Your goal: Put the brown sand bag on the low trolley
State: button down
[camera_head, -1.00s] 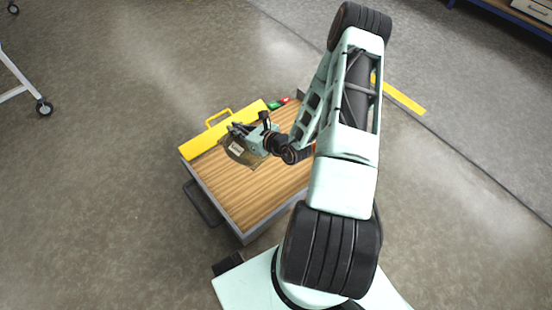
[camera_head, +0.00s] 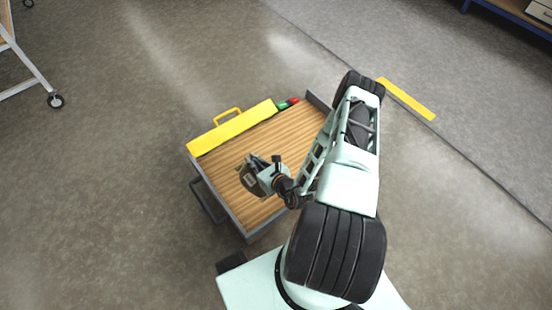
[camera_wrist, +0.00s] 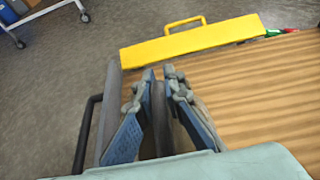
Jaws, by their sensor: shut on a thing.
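The low trolley has a ribbed wooden deck (camera_head: 285,135) with a grey rim, and it also shows in the wrist view (camera_wrist: 262,85). My gripper (camera_head: 246,170) is over the left middle part of the deck. It is shut on the brown sand bag (camera_head: 251,185), which has a pale label and is partly hidden by the gripper. In the wrist view my two blue-grey fingers (camera_wrist: 161,75) point ahead with a brown strip of the bag (camera_wrist: 163,125) between them. I cannot tell whether the bag touches the deck.
A long yellow case (camera_head: 232,127) with a handle lies along the trolley's far side. Small green and red items (camera_head: 287,104) sit beside it. A dark handle (camera_head: 207,200) sticks out at the trolley's left. A white wheeled frame (camera_head: 35,72) stands far left. The rest of the deck is clear.

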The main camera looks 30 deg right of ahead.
jog(key=w+d+f+b, duration=0.1)
jog(key=w+f+b, duration=0.2)
jog(key=w+f, duration=0.1)
jog(key=w+d+f+b, duration=0.1)
jog(key=w+f+b, duration=0.1)
jog(key=w+f, duration=0.2)
jog(key=w+d+f+b, duration=0.1)
jog(key=w+f+b, duration=0.2)
jog(key=w+f, duration=0.1)
jog(key=shift+w+d+f+b, duration=0.35)
jog(key=shift+w+d, duration=0.05)
jog(key=shift+w, duration=0.3)
jog(key=c, duration=2)
grip_release()
jog(key=shift+s+f, duration=0.1)
jog(key=shift+c, duration=0.2)
jog(key=p+v, duration=0.4)
jog(key=v, duration=0.8)
jog(key=shift+p, duration=0.35)
